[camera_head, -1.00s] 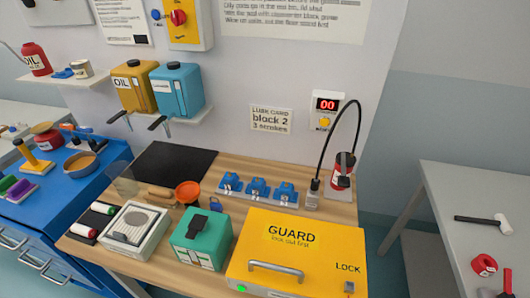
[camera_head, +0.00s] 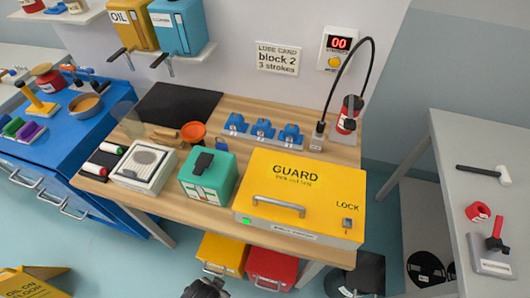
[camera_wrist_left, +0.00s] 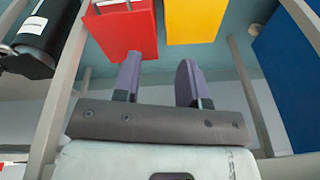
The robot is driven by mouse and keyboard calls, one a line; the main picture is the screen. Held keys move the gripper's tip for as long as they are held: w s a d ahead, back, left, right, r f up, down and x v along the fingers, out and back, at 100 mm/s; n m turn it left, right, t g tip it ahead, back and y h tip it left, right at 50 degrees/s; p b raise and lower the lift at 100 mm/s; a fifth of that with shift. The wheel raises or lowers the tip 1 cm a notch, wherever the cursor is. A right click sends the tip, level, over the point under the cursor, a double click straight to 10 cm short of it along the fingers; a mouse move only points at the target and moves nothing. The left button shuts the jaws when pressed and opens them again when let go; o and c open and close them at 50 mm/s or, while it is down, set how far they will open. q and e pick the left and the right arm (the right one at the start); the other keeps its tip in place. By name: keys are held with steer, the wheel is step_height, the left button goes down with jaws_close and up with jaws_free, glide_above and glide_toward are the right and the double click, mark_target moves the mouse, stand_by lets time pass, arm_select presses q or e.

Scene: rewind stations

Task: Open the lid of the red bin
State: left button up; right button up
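The red bin (camera_head: 273,267) stands on the floor under the front of the workbench, right of a yellow bin (camera_head: 223,251). It has a handle on its front, and the bench hides part of it. In the left wrist view the red bin (camera_wrist_left: 126,32) is at top left and the yellow bin (camera_wrist_left: 192,20) beside it. My left gripper (camera_wrist_left: 160,82) is open with nothing between its fingers, apart from both bins. A dark part of my left arm shows at the bottom edge of the head view, in front of the bins. My right gripper is not in view.
The bench carries a yellow guard box (camera_head: 303,195), a green box (camera_head: 208,176) and a scale-like white unit (camera_head: 145,167). A black container (camera_head: 362,276) stands right of the red bin. Bench legs flank the bins. A yellow floor sign (camera_head: 35,283) is at lower left.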

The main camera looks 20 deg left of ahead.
arm_select(q)
step_height(320, 180, up, 50)
steer(key=s+a+t+p, duration=0.1)
steer(key=s+a+p, duration=0.1)
steer(key=p, duration=3.6)
steer(key=shift+s+a+h+p, duration=0.3)
steer(key=shift+s, duration=0.05)
